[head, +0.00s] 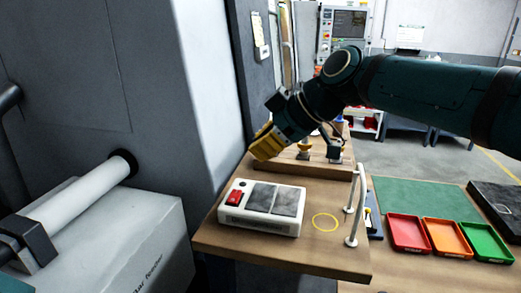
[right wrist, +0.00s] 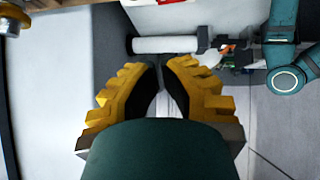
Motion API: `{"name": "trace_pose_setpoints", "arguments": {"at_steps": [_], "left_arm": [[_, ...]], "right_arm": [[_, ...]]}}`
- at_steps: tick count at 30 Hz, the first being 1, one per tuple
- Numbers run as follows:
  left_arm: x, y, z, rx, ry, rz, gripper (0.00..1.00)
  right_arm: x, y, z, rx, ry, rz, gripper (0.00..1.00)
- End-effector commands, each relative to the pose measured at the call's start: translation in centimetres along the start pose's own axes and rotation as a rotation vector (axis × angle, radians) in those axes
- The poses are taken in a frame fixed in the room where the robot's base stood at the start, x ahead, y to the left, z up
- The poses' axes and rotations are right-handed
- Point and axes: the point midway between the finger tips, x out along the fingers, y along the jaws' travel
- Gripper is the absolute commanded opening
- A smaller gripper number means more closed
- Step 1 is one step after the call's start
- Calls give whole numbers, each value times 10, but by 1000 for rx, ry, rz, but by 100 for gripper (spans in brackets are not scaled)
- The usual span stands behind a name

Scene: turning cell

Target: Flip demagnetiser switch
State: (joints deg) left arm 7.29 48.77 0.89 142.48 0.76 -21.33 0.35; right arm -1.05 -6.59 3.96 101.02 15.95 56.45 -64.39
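The demagnetiser (head: 264,207) is a white box on the wooden bench in the head view. It has a red rocker switch (head: 235,197) at its left end and two dark grey pads on top. My right gripper (head: 264,146) hangs above and behind the box, near its back left, apart from it. Its yellow fingers look closed together there. The right wrist view shows the fingers (right wrist: 161,76) with only a thin gap between their dark pads and nothing held. The switch's exact position is too small to tell. My left gripper is not seen in the head view.
A white upright handle (head: 354,207) stands right of the box, by a yellow ring mark (head: 325,222). A wooden stand (head: 300,166) with fittings is behind. Red (head: 408,233), orange (head: 446,236) and green (head: 485,242) trays lie right. A grey machine wall rises at left.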

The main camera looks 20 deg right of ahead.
Motion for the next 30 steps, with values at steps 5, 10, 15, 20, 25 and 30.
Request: {"name": "trace_pose_setpoints", "arguments": {"at_steps": [5, 10, 15, 20, 25, 30], "left_arm": [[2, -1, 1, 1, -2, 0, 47], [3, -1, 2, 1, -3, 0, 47], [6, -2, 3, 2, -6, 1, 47], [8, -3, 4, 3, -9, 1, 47], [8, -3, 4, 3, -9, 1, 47], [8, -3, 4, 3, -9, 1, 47]], "right_arm": [[37, -1, 1, 0, -2, -5, 0], [70, -1, 1, 0, -2, -5, 0], [91, 0, 15, 3, -2, -2, 0], [101, 0, 25, 1, -1, -1, 0], [104, 0, 28, 0, 0, 0, 0], [104, 0, 28, 0, 0, 0, 0]]}}
